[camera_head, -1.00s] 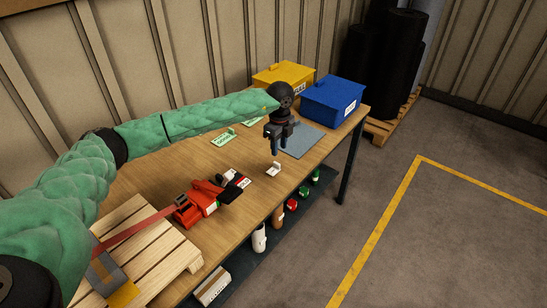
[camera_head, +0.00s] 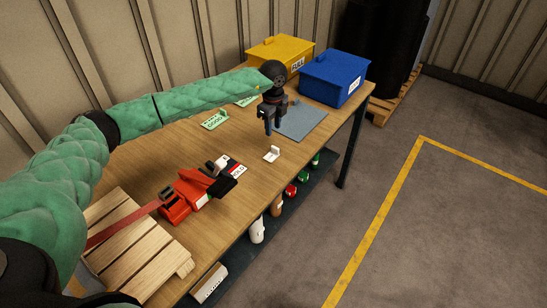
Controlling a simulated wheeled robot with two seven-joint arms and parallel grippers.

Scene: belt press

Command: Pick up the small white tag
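The small white tag (camera_head: 271,154) stands on the wooden table near its front edge, as a small bent white piece. My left gripper (camera_head: 268,131) hangs pointing down just above and behind the tag, apart from it. Nothing shows between its fingers, but from this angle I cannot tell how far apart they are. My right gripper is not in view.
A red tool (camera_head: 190,191) with a black end lies on the table by a wooden pallet (camera_head: 125,239). A grey mat (camera_head: 303,122), a yellow box (camera_head: 278,52), a blue box (camera_head: 333,78) and a green card (camera_head: 214,120) are farther back. A lower shelf holds several items.

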